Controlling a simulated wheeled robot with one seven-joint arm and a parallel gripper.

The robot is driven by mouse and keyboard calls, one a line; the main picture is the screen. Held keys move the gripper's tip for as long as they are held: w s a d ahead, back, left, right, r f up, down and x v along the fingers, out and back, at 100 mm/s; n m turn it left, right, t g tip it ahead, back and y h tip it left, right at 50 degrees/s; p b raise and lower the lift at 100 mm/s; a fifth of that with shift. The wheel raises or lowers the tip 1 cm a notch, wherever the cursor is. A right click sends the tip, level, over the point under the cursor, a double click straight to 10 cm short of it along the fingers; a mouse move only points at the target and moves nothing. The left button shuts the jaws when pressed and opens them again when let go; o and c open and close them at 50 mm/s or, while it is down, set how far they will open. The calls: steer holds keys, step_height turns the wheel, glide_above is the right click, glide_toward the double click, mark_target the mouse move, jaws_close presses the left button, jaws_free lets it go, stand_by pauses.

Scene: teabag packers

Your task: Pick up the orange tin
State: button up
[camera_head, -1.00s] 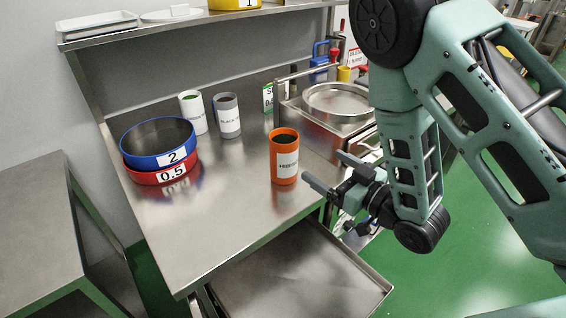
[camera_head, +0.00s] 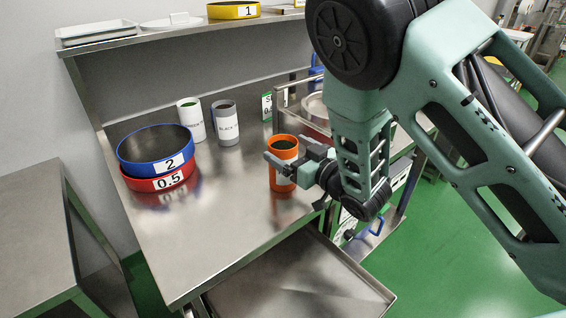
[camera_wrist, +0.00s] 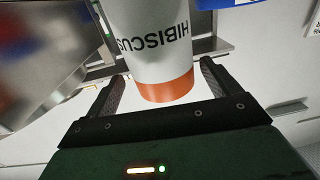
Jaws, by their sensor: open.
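The orange tin (camera_head: 284,144) stands upright on the steel table (camera_head: 225,225), near its right edge. In the wrist view its white label reading "HIBISCUS" shows upside down above an orange band (camera_wrist: 167,90). My gripper (camera_head: 284,167) is at the tin in the head view and covers part of it. In the wrist view my gripper (camera_wrist: 163,84) is open, with one finger on each side of the tin. Small gaps show between the fingers and the tin.
A blue tray marked 2 (camera_head: 135,163) is stacked on a red tray marked 0.5 (camera_head: 138,184) at the left. A white tin (camera_head: 190,116) and a grey tin (camera_head: 224,122) stand behind. The table's front is clear. An open drawer (camera_head: 365,300) sticks out below.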

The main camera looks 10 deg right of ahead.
mark_target(276, 143)
steer(key=p+x, duration=0.1)
steer(key=x, duration=0.3)
steer(key=shift+s+a, duration=0.1)
steer(key=shift+a, duration=0.1)
steer(key=c, duration=1.3)
steer(key=shift+c, duration=0.3)
steer(key=shift+r, duration=0.1)
